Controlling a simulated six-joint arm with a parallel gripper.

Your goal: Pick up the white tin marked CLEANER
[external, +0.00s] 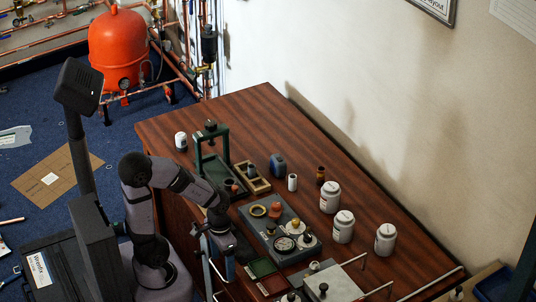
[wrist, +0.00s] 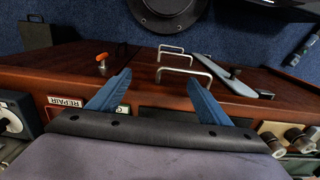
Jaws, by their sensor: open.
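Three white tins with lids stand on the right part of the wooden bench in the external view: a back tin (external: 330,198), a middle tin (external: 343,228) and a right tin (external: 385,240). Smaller white containers stand at the bench's left end (external: 180,141) and near its middle (external: 292,183). Their lettering is too small to read, so I cannot tell which is marked CLEANER. My gripper (external: 217,270) points down at the bench's front edge, left of and apart from the tins. Its blue fingers are spread and empty in the wrist view (wrist: 157,88), where no white tin shows.
A grey tray with gauges and knobs (external: 262,232) lies between my gripper and the tins. A green press frame (external: 212,150), a dark blue container (external: 277,165) and a brown bottle (external: 320,175) stand behind. Metal handles (wrist: 185,72) rise near the fingers in the wrist view.

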